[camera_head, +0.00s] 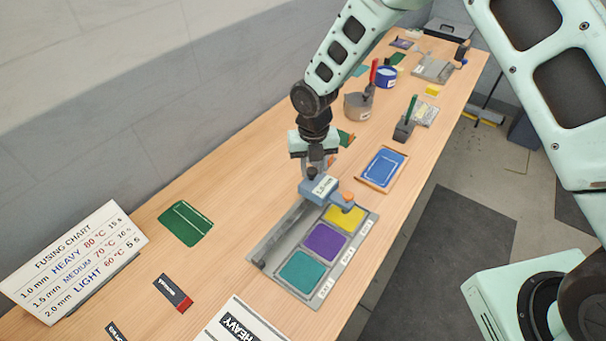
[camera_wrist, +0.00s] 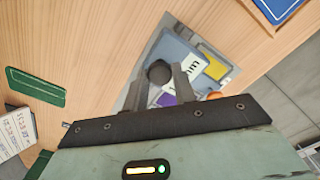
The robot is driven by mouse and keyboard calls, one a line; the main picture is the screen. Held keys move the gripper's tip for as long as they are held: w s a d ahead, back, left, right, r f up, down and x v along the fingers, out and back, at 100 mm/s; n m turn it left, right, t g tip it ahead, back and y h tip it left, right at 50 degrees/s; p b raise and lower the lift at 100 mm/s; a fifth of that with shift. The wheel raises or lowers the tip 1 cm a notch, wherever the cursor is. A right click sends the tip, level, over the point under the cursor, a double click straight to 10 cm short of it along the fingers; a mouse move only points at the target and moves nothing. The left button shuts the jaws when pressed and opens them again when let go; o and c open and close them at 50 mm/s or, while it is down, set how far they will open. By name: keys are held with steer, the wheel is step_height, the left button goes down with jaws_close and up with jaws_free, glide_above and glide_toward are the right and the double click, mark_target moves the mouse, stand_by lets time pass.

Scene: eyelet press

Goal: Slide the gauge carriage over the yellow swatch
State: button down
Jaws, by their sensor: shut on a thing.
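The gauge carriage (camera_head: 322,187) is a blue-grey block with a white label and an orange-tipped arm. It sits at the far end of the rail on the grey gauge board (camera_head: 258,243), and its arm reaches across the far edge of the yellow swatch (camera_head: 345,215). Most of the yellow swatch shows on the near side of the arm. My gripper (camera_head: 314,173) is above the carriage, shut on its dark knob. In the wrist view the fingers (camera_wrist: 160,78) flank the round knob, with the carriage (camera_wrist: 181,58) beneath and part of the yellow swatch (camera_wrist: 215,68) showing.
The purple swatch (camera_head: 325,242) and teal swatch (camera_head: 302,268) lie nearer on the board. A fusing chart (camera_head: 75,262) stands at left, near a green card (camera_head: 187,223). A blue framed screen (camera_head: 383,169) lies to the right. Pots and tools stand farther back.

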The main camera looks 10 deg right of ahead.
steer(key=shift+w+d+r, duration=0.1)
steer(key=shift+w+d, duration=0.05)
steer(key=shift+w, duration=0.1)
steer(key=c, duration=1.1)
jaws_free()
steer(key=shift+d, duration=0.1)
steer(key=shift+c, duration=0.2)
step_height(320, 180, up, 17)
steer(key=b, duration=0.4)
steer(key=shift+r, duration=0.2)
steer(key=s+d+f+m+b, duration=0.1)
steer(key=s+f+m+b, duration=0.2)
steer(key=s+m, duration=1.1)
steer(key=s+d+f+m+b, duration=0.1)
steer(key=s+f+m+b, duration=0.2)
steer(key=s+m, duration=1.1)
steer(key=shift+s+d+f+y+b, duration=0.3)
steer(key=shift+s+d+b, duration=0.15)
steer(key=shift+s, duration=0.4)
